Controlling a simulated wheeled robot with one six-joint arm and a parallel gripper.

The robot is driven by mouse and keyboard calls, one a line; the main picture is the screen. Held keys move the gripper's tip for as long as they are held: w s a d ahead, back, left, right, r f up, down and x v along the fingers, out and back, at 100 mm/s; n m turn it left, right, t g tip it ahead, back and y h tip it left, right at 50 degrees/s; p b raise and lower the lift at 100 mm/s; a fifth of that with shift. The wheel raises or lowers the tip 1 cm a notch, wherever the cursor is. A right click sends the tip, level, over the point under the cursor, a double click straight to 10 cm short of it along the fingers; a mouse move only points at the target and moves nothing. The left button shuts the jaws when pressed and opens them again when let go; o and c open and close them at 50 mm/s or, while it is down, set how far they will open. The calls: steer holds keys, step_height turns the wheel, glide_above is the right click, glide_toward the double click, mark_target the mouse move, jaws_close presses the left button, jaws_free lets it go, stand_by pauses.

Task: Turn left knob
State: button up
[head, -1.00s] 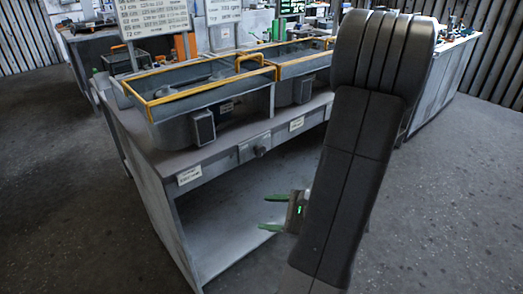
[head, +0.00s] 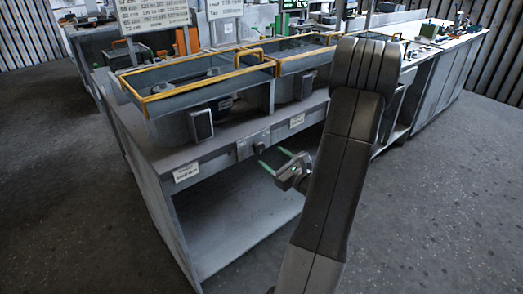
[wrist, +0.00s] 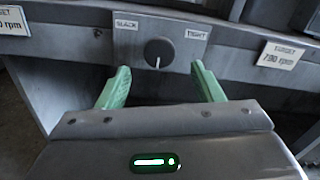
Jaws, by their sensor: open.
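A round dark knob (wrist: 159,52) sits on the front panel of the bench, between the small labels SLACK (wrist: 126,25) and TIGHT (wrist: 195,35). A short white mark on its lower part points down in the wrist view. In the head view the knob (head: 261,148) is small, on the front panel below the left blower housing (head: 200,85). My gripper (wrist: 160,67) is open, its green fingers apart, one to the lower left and one to the lower right of the knob. Nothing is between them. The gripper also shows in the head view (head: 272,157), just in front of the panel.
A white card (head: 186,172) is on the bench's front edge at left, another card (head: 297,120) at right; the right one reads 790 rpm in the wrist view. A second housing (head: 310,65) stands to the right. Below the panel is an open shelf (head: 230,235).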

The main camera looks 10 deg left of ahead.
mark_target(261, 150)
steer(key=x, duration=0.6)
steer(key=shift+a, duration=0.15)
steer(key=shift+c, duration=0.2)
steer(key=c, duration=0.9)
